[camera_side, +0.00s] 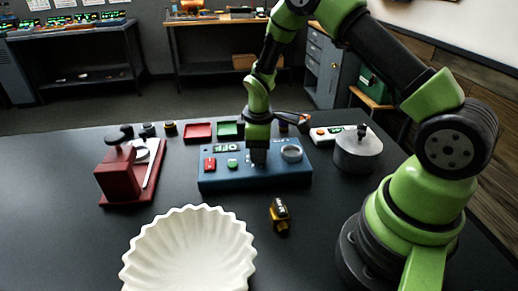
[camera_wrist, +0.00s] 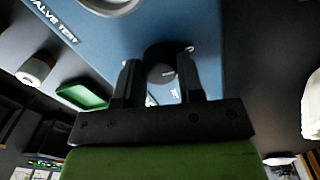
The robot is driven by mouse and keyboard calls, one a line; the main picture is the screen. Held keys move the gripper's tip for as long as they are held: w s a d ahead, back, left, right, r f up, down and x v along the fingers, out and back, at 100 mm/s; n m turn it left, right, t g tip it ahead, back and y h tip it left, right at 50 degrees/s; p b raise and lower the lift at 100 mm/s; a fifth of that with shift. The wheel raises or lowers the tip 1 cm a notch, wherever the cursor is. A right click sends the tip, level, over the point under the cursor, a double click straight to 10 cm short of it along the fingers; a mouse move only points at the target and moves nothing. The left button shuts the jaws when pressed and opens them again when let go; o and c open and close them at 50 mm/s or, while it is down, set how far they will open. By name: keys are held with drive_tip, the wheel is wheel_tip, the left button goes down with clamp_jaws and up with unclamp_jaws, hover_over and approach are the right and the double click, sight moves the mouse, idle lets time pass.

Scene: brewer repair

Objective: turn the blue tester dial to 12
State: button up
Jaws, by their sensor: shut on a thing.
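The blue tester (camera_side: 240,182) is a box in the middle of the table in the side view. It has a red button, a green button, a small display that seems to read OFF and a pale round socket (camera_side: 291,153). My gripper (camera_side: 258,158) reaches straight down onto the tester's top. In the wrist view my gripper (camera_wrist: 158,66) has its two fingers on either side of a round black dial (camera_wrist: 163,72), shut on it. The tester's blue top (camera_wrist: 150,22) shows around it. The dial's setting cannot be read, and my gripper hides the dial in the side view.
A white fluted bowl (camera_side: 190,250) and a small yellow-black part (camera_side: 279,214) stand in front. A dark red press (camera_side: 120,175) is at left, a grey cylinder (camera_side: 357,152) at right. Red (camera_side: 198,132) and green (camera_side: 229,130) trays lie behind.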

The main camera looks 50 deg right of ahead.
drive_tip(key=shift+m, duration=0.3)
drive_tip(key=m, duration=0.6)
drive_tip(key=shift+m, duration=0.3)
drive_tip(key=m, duration=0.3)
drive_tip(key=shift+g, duration=0.3)
drive_tip(key=m, duration=0.4)
drive_tip(key=shift+d, duration=0.1)
drive_tip(key=m, duration=0.4)
drive_tip(key=shift+m, duration=0.3)
drive_tip(key=m, duration=0.4)
drive_tip(key=shift+m+y, duration=0.3)
drive_tip(key=shift+m, duration=0.1)
